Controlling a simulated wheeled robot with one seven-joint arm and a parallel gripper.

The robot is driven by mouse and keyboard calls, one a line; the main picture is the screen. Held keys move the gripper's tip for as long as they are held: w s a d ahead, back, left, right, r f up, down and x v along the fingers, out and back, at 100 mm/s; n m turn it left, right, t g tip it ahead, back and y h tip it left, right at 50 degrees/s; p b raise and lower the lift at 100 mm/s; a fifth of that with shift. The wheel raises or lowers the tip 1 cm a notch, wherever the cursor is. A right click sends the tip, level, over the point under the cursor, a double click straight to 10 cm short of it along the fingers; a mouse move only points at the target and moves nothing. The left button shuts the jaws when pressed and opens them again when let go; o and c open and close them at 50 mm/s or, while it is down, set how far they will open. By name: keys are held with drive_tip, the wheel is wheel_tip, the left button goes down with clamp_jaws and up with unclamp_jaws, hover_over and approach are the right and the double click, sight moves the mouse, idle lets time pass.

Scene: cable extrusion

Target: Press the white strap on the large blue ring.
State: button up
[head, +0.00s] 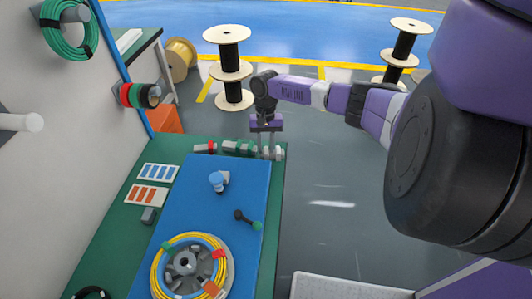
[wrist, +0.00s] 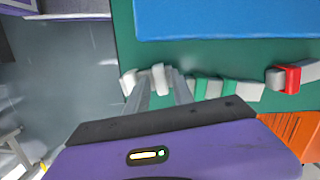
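A white strap piece (wrist: 159,78) lies at the table's far edge, at the end of a row of straps. Another whitish piece (wrist: 128,82) is beside it. My gripper (head: 265,150) points down over this end of the row. In the wrist view its two fingers (wrist: 161,82) are apart, one on each side of the white piece, and look open. I cannot tell how close they are to its sides. The blue ring (head: 183,240) shows with yellow cable on a grey reel at the near end of the blue mat. Green, red and orange straps sit on this coil.
Green and grey straps (head: 238,148) and a red one continue the row leftward. Cards with blue and orange strips lie left. Floor right of the table is open.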

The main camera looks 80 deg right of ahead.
clamp_jaws()
wheel_tip(320, 180, up, 8)
drive_tip(key=p, duration=0.8)
idle(0.4)
